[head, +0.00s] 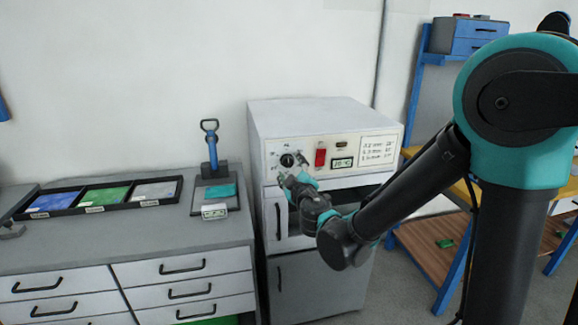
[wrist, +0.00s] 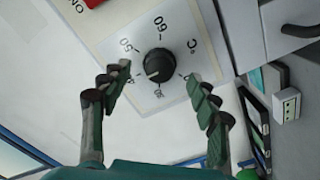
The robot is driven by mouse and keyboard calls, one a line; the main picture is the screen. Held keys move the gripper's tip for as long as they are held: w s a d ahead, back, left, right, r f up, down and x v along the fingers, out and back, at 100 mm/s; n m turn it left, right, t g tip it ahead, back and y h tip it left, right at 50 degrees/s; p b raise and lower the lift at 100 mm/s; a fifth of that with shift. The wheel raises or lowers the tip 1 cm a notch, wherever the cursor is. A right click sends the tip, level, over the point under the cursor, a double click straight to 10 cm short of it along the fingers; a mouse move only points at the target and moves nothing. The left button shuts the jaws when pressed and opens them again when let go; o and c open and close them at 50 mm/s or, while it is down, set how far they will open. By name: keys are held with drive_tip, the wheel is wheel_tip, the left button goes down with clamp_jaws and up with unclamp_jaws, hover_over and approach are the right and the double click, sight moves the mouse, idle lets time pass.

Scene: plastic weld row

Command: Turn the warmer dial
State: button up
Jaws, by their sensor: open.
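The warmer (head: 310,115) is a white and grey cabinet with a control panel on its upper front. Its dial (wrist: 159,65) is a black round knob with a white pointer line on a white scale plate marked with numbers and °C; in the head view the dial (head: 287,160) sits at the panel's left. My gripper (wrist: 160,85) is open, its fingers on either side of the dial in the wrist view and apart from it. In the head view my gripper (head: 296,178) is just in front of and below the dial, at the panel.
A red switch (head: 320,157) and a small display (head: 342,163) are right of the dial. Door handles (head: 278,222) project below the panel. Left is a drawer bench with a tray of coloured compartments (head: 100,196) and a press-like tool (head: 211,150). A blue-framed workbench (head: 415,90) stands right.

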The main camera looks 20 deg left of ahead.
drive_tip(key=v, duration=0.9)
drive_tip(key=shift+s, duration=0.25)
drive_tip(key=shift+d, duration=0.1)
drive_tip(key=w+d+f+m+g+h, duration=0.1)
drive_tip(key=w+d+f+m+h, duration=0.2)
drive_tip(key=d, duration=0.7)
drive_tip(key=w+d+f+m+g+h, duration=0.1)
drive_tip(key=d+f+m+h, duration=0.3)
drive_tip(key=d, duration=0.5)
drive_tip(key=w+d+f+m+g+h, duration=0.1)
drive_tip(key=w+d+f+m+h, duration=0.2)
drive_tip(key=d, duration=0.7)
drive_tip(key=s+d+f+m+g, duration=0.3)
drive_tip(key=s+d+f+g, duration=0.1)
drive_tip(key=s, duration=0.3)
drive_tip(key=s+d+f+m+g, duration=0.3)
drive_tip(key=s+d+f, duration=0.3)
drive_tip(key=s, duration=0.2)
drive_tip(key=shift+s+d+f+g, duration=0.25)
drive_tip(key=shift+s+g, duration=0.1)
drive_tip(key=shift+g, duration=0.15)
